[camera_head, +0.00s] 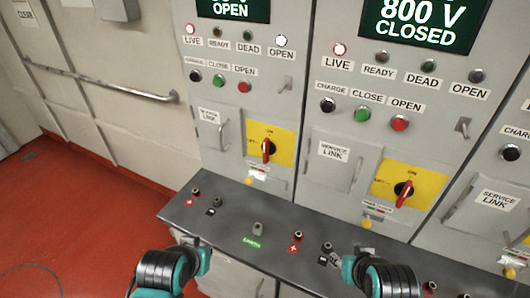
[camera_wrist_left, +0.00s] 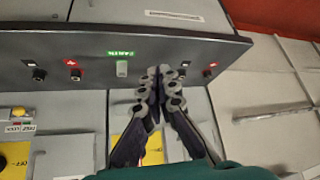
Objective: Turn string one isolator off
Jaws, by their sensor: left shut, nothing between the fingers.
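The left panel's isolator is a red handle (camera_head: 267,150) on a yellow plate (camera_head: 285,142), standing about upright under the ON mark. The middle panel's isolator is a similar red handle (camera_head: 404,193) on a yellow plate (camera_head: 425,181). I cannot read a string number on either. My left gripper (camera_head: 204,260) is low at the ledge's front left, below and apart from the left isolator. In the left wrist view its fingers (camera_wrist_left: 162,76) are shut and empty, and partly hide a yellow plate (camera_wrist_left: 153,150). My right gripper (camera_head: 338,261) is by the ledge's front; its fingers are unclear.
A dark ledge (camera_head: 225,232) with sockets and a green label (camera_head: 252,242) juts out below the panels. The left display (camera_head: 233,9) reads OPEN; the middle display (camera_head: 420,22) reads 800 V CLOSED. Service link doors with handles flank the isolators. Red floor (camera_head: 70,210) is open at left.

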